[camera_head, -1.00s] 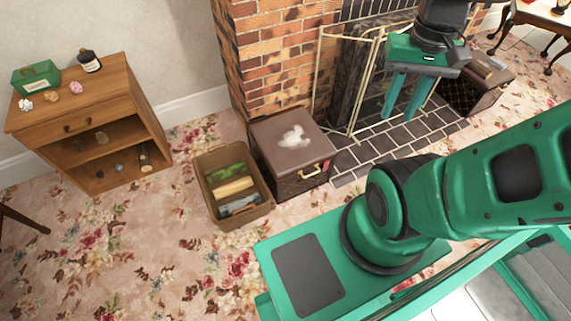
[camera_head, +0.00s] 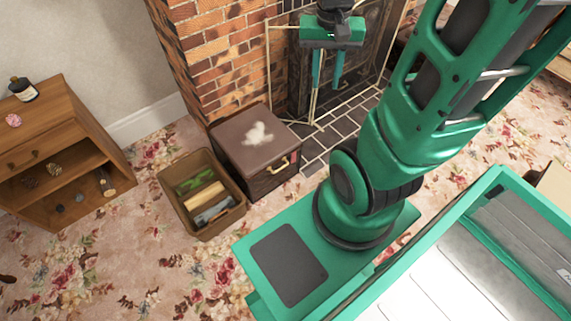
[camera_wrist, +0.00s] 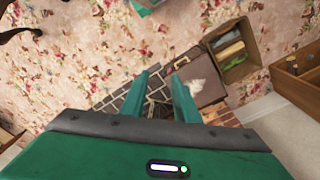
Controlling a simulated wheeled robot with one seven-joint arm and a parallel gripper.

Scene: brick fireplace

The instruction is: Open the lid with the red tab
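A dark box with a flat brown lid (camera_head: 245,128) stands on the carpet beside the brick fireplace, lid shut. A brass handle (camera_head: 278,166) is on its front. A small reddish spot (camera_head: 298,161) shows at its right front edge, too small to identify surely as the tab. A white fluffy item (camera_head: 258,133) lies on the lid. The box lid also shows in the wrist view (camera_wrist: 211,93). My gripper (camera_head: 326,88) is open and empty, in the air in front of the fireplace, behind and right of the box. Its two fingers are apart in the wrist view (camera_wrist: 162,75).
An open brown crate (camera_head: 167,182) with several items stands left of the box, close beside it. A wooden cabinet (camera_head: 58,125) is further left. A brass fire screen (camera_head: 268,60) stands behind the box.

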